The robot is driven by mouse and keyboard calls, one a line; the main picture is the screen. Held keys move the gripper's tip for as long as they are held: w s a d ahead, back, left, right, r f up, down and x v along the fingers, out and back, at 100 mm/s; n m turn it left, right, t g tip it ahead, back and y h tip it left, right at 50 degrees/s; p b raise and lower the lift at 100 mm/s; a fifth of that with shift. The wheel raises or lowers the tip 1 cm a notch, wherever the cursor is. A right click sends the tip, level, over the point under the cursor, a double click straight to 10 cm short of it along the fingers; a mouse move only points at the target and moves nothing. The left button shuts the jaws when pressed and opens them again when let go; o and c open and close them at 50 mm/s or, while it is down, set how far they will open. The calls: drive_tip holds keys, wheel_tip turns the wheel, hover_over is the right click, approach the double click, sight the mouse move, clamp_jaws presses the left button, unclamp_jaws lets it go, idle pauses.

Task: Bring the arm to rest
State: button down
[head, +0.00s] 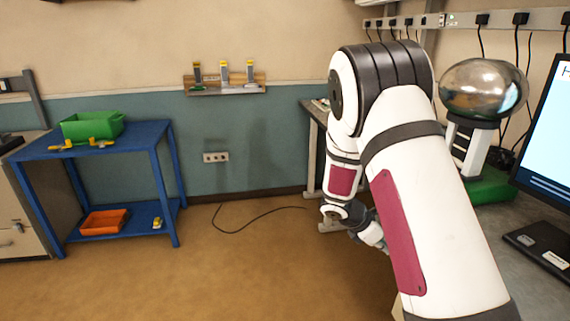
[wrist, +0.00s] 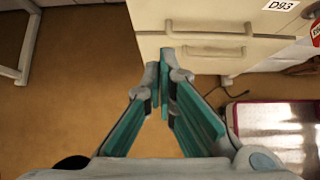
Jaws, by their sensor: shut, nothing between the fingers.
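My arm is white with dark red panels and fills the right of the head view, folded at a black elbow. Its wrist end hangs low, in front of the bench side. My gripper (wrist: 160,75) shows in the wrist view with its teal-padded fingers meeting at the tips, shut and empty. It points toward a pale drawer unit (wrist: 200,50) with bar handles and a label reading D93. In the head view the fingertips cannot be made out clearly.
A blue two-shelf table (head: 148,130) at left bears a green bin (head: 92,125) and an orange tray (head: 104,222). A monitor (head: 550,130) and a silver dome device (head: 483,88) stand on the right bench. A cable (head: 250,218) lies on otherwise open floor.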

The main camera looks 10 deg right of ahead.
drive_tip(key=s+a+r+m+y+p, duration=0.15)
drive_tip(key=s+a+r+m, duration=0.35)
drive_tip(key=r, duration=0.5)
drive_tip(key=s+a+r+m+y+p, duration=0.1)
drive_tip(key=s+a+r+m+y, duration=0.15)
drive_tip(key=s+r+m, duration=0.4)
drive_tip(key=s+a+r+m+t+y, duration=0.1)
drive_tip(key=s+a+r+m, duration=0.1)
drive_tip(key=s+a+r, duration=0.2)
drive_tip(key=s+a+r+m+t+y+p, duration=0.1)
drive_tip(key=s+a+r, duration=0.3)
drive_tip(key=s, duration=0.5)
drive_tip(key=s+a+r+m+t+y, duration=0.2)
drive_tip(key=s+a+r+m+y, duration=0.1)
drive_tip(key=s+a, duration=0.2)
drive_tip(key=shift+s+r+p, duration=0.3)
drive_tip(key=shift+s+r, duration=0.1)
drive_tip(key=shift+s, duration=0.35)
drive_tip(key=shift+m, duration=0.25)
